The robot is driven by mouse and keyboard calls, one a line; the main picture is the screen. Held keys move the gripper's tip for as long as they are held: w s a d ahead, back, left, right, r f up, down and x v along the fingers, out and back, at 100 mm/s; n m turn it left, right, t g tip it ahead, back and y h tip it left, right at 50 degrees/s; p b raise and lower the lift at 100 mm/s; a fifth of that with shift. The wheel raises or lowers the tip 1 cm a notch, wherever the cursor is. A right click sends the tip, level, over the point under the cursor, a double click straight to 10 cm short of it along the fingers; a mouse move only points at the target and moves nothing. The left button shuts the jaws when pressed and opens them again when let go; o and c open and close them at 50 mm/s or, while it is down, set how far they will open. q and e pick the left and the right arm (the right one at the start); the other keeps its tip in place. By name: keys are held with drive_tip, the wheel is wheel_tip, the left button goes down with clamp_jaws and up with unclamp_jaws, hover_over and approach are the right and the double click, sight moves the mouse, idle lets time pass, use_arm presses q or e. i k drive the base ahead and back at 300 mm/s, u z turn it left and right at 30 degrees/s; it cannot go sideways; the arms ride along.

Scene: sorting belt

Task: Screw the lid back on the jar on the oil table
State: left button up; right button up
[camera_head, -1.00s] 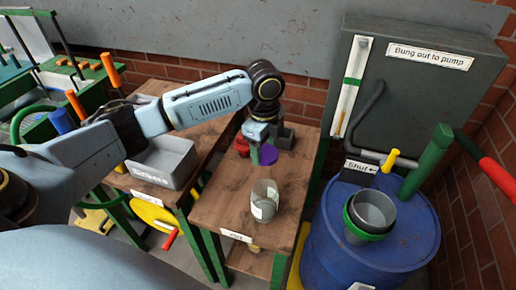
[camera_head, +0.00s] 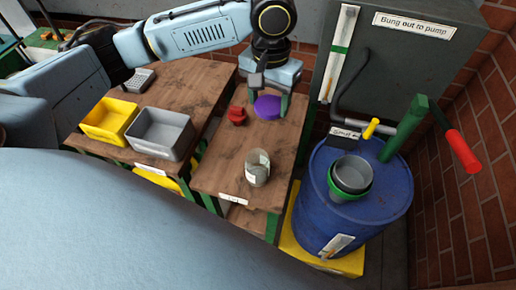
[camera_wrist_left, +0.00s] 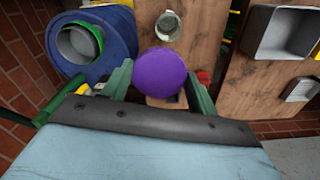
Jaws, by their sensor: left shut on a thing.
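The open glass jar (camera_head: 257,168) stands upright near the front of the oil table (camera_head: 220,172), with a pale label on its side. It also shows at the top of the left wrist view (camera_wrist_left: 167,27). The purple round lid (camera_head: 267,107) is between the fingers of my left gripper (camera_head: 268,98), which is shut on it, behind the jar. In the left wrist view the lid (camera_wrist_left: 160,72) sits between the green fingers, apart from the jar. I cannot tell how high the lid is above the table. My right gripper is not in view.
A red object (camera_head: 237,115) sits just left of the lid. A blue drum (camera_head: 330,215) with a grey and green funnel (camera_head: 350,177) stands right of the table. A grey bin (camera_head: 160,132) and yellow bin (camera_head: 108,120) stand on the left table. Tabletop around the jar is clear.

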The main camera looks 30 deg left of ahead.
sight(257, 162)
drive_tip(key=z, duration=2)
drive_tip(key=k, duration=1.05)
drive_tip(key=u, duration=1.8)
drive_tip(key=i, duration=0.5)
drive_tip(key=u, duration=0.05)
